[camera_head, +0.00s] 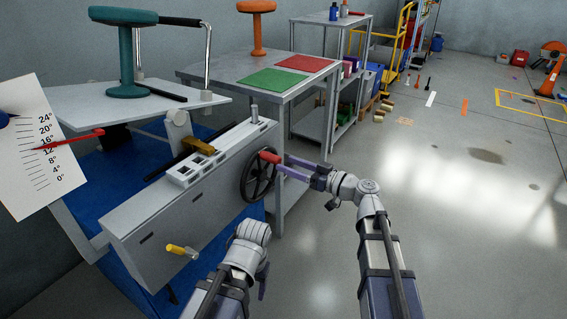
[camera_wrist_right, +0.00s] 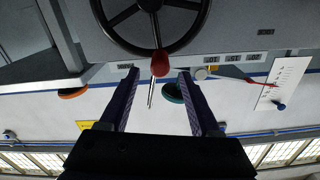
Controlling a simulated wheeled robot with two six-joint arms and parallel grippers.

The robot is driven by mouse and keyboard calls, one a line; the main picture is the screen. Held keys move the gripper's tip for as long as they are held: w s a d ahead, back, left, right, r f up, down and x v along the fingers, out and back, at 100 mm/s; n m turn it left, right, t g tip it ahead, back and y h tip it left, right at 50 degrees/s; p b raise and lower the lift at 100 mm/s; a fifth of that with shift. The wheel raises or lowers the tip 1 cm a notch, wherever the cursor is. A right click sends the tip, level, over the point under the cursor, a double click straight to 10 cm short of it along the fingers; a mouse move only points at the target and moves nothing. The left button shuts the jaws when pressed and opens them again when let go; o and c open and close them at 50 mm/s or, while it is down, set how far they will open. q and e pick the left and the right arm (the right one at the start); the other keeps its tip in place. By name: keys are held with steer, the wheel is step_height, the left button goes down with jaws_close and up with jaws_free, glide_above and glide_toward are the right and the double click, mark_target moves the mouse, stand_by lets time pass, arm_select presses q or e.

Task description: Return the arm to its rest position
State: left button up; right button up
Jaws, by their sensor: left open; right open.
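My right gripper (camera_head: 282,165) is open at the handwheel (camera_head: 259,176) on the grey bench. The wheel's red knob (camera_head: 269,157) is at its fingertips. In the right wrist view, the knob (camera_wrist_right: 160,64) sits between the two spread fingertips (camera_wrist_right: 159,75), with a gap on each side. Whether it lies within the fingers' depth is hard to tell. My left gripper (camera_head: 262,284) hangs low in front of the bench, pointing down. It is open, though its own arm mostly hides it, and no held object shows.
A yellow-handled lever (camera_head: 182,251) sticks out of the bench front. A tilted plate (camera_head: 150,103) carries a teal stool (camera_head: 127,50). A white angle scale (camera_head: 38,147) with a red pointer stands left. A table (camera_head: 230,63) holds red and green mats.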

steer(key=shift+s+f, duration=0.1)
steer(key=s+a+f+m+g+h, duration=0.1)
steer(key=s+f+g+h, duration=0.25)
steer(key=f, duration=0.35)
steer(key=s+f+m+g+h, duration=0.1)
steer(key=s+f+g+h, duration=0.15)
steer(key=s+f, duration=0.35)
steer(key=s+d+f+m+g+h, duration=0.4)
steer(key=s+d+f+m+h, duration=0.4)
steer(key=d, duration=0.4)
steer(key=s+a+n+h, duration=0.2)
steer(key=s+a+n, duration=0.4)
steer(key=a, duration=0.5)
step_height(320, 180, up, 38)
steer(key=m+p, duration=0.1)
steer(key=p, duration=3.7)
steer(key=shift+s+a+g+p, duration=0.15)
steer(key=shift+s+g+p, duration=0.2)
steer(key=shift+g, duration=0.05)
